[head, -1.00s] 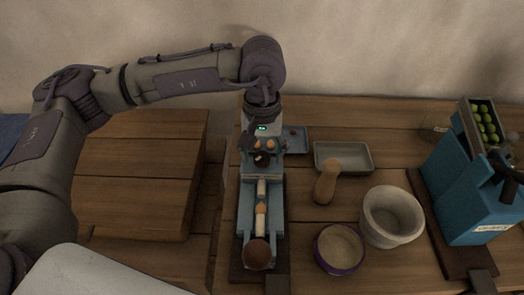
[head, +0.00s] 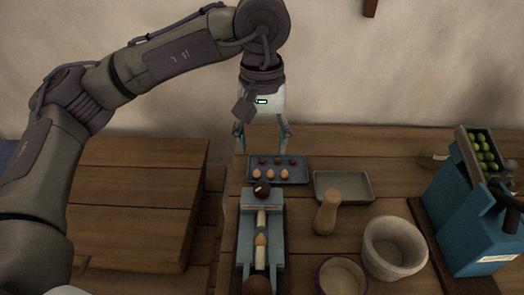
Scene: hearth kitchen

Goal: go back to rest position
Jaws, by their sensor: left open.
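My left gripper (head: 262,140) hangs from the raised left arm over the back of the wooden counter. It points down, its two fingers are spread apart, and nothing shows between them. Just below it in the picture is a blue-grey tray (head: 301,180) with several small round brown and tan pieces. In front of that tray is a blue-grey device (head: 246,215) with a pale rod along its channel and dark round knobs at both ends. My right gripper is not in view.
To the right are an empty grey tray (head: 343,187), a wooden pestle (head: 326,212), a stone mortar (head: 394,248), a purple-rimmed bowl (head: 341,277) and a blue machine (head: 470,215) holding green fruit. A bare wooden table (head: 135,205) is at the left. The wall is behind.

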